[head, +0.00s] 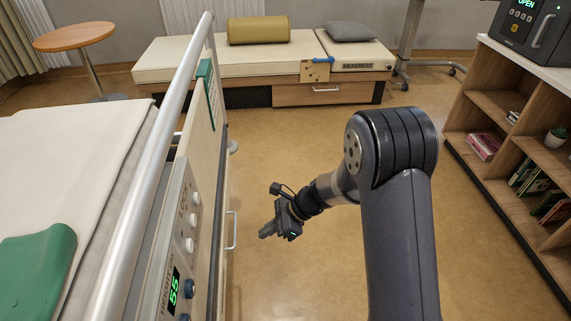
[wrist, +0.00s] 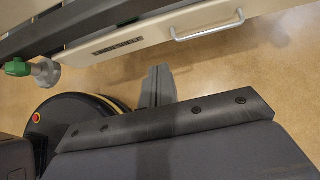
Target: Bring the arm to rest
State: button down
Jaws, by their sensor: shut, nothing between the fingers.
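My gripper (head: 268,231) hangs low over the open floor in the head view, at the end of my bent arm. It is just right of the bed's side panel and its drawer handle (head: 231,230), apart from both. The fingers are together with nothing held. In the wrist view my gripper's fingers (wrist: 158,85) show as a narrow grey block above the floor.
The bed rail (head: 150,150) and control panel (head: 182,235) stand close on the left. A padded bench (head: 290,62) is at the back. A shelf unit (head: 490,97) stands on the right. Clear floor (head: 310,140) lies between them. The wrist view shows a green knob (wrist: 17,67).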

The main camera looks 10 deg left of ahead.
jog(key=shift+f, duration=0.1)
jog(key=b, duration=0.3)
send_near(223, 253)
jog(key=x, duration=0.6)
jog(key=shift+d, duration=0.15)
jog(key=shift+s+a, duration=0.15)
jog(key=shift+a, duration=0.3)
jog(key=shift+d, duration=0.1)
